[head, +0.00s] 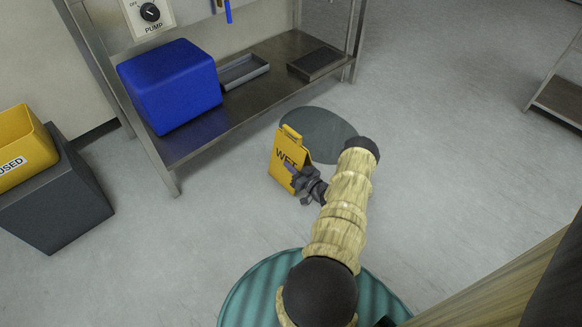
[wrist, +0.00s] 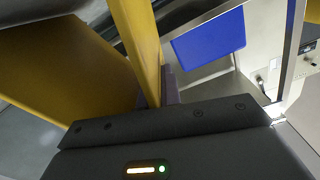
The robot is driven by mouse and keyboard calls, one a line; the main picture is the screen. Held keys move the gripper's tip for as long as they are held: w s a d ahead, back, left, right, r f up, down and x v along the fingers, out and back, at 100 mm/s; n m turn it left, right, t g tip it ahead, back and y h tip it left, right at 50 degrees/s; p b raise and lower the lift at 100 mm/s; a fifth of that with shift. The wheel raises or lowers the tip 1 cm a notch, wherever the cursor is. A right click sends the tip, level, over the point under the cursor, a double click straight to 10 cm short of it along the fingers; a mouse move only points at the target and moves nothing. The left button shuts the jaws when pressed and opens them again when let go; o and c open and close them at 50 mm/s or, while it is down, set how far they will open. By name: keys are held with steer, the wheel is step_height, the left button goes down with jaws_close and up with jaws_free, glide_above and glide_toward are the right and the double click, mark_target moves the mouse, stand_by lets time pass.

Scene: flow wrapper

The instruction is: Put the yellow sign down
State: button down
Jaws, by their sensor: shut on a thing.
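The yellow sign (head: 283,168), marked WET, stands upright or nearly so in the middle of the head view. My gripper (head: 297,179) is at its right edge and shut on it. In the wrist view the yellow sign (wrist: 75,55) fills the left and upper middle, with one panel edge between the fingers of my gripper (wrist: 165,92). A dark round patch (head: 322,135) lies on the floor just behind and right of the sign. I cannot tell whether the sign's lower edge touches the floor.
A steel shelf (head: 215,133) behind holds a blue box (head: 170,85), a grey tray (head: 243,70) and a dark flat block (head: 316,63). A yellow bin (head: 22,148) sits on a grey block (head: 55,205) at left.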

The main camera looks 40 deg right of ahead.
steer(key=shift+f, duration=0.15)
steer(key=c, duration=1.6)
jaws_free()
steer(key=shift+r, duration=0.25)
steer(key=s+p, duration=0.6)
steer(key=s, duration=0.6)
steer(key=shift+d, duration=0.45)
steer(key=shift+f, duration=0.1)
